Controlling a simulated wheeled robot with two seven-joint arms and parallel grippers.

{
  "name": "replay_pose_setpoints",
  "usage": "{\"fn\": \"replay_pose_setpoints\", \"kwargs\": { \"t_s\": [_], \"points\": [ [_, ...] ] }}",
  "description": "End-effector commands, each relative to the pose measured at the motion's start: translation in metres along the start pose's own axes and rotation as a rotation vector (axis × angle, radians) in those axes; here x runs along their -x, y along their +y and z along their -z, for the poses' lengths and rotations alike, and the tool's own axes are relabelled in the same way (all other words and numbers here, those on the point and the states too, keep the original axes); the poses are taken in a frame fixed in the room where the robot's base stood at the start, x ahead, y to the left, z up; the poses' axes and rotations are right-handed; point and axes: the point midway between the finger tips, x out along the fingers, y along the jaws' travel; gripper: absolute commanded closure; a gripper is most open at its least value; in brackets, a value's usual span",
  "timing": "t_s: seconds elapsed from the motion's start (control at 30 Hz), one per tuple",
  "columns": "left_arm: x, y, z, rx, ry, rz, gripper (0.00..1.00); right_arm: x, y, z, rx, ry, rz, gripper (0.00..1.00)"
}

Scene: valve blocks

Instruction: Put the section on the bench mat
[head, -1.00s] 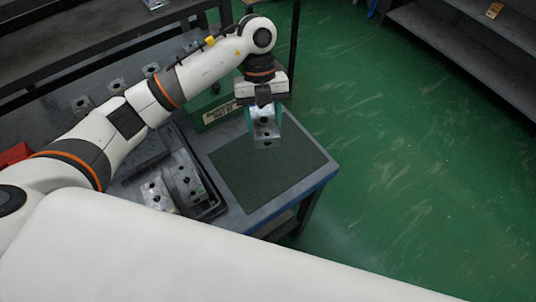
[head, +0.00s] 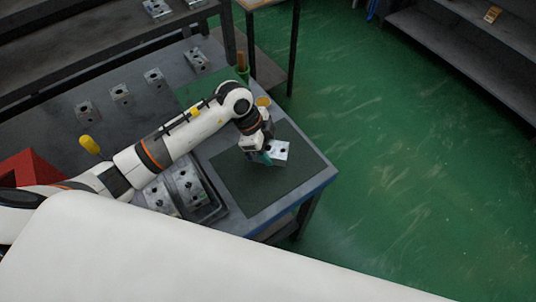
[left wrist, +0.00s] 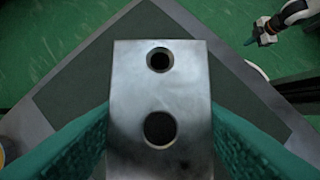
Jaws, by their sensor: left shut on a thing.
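The section, a grey metal block with round holes (head: 281,149), is held in my left gripper (head: 262,156) over the bench mat (head: 255,190). In the left wrist view the section (left wrist: 160,110) stands between two teal finger pads, one on each side. The dark mat (left wrist: 75,90) shows behind it. I cannot tell whether the section touches the mat. At the top right of the left wrist view is a white arm with a teal-tipped gripper (left wrist: 266,34), seemingly my right one; its opening is too small to judge.
A dark tray (head: 219,208) with metal blocks (head: 188,182) lies left of the mat. Several similar blocks (head: 121,94) stand along the back of the bench. A yellow-handled tool (head: 90,144) and a red bin (head: 32,168) are at the left. Most of the mat is bare.

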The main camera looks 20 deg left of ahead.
Motion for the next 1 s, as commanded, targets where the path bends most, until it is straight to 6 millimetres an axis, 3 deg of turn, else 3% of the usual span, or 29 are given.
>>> {"fn": "replay_pose_setpoints", "kwargs": {
  "t_s": [0.37,0.63,0.67,0.7,0.8,1.0],
  "points": [
    [-0.036,0.0,0.014,-0.001,-0.002,0.0,0.85,0.004,0.0,0.0,0.0,0.0,0.0,1.0],
    [-0.038,0.001,0.015,-0.004,-0.002,-0.002,0.85,0.004,0.0,0.0,0.0,0.0,0.0,1.0],
    [-0.039,0.0,0.016,-0.003,0.0,0.0,0.44,0.004,0.0,0.0,0.0,0.0,0.0,1.0],
    [-0.039,0.0,0.016,-0.003,0.0,0.0,0.38,0.004,0.0,0.0,0.0,0.0,0.0,1.0],
    [-0.039,0.0,0.016,-0.003,0.0,0.0,0.26,0.004,0.0,0.0,0.0,0.0,0.0,1.0],
    [-0.039,0.0,0.016,-0.003,0.0,0.0,0.26,0.004,0.0,0.0,0.0,0.0,0.0,1.0]
  ]
}}
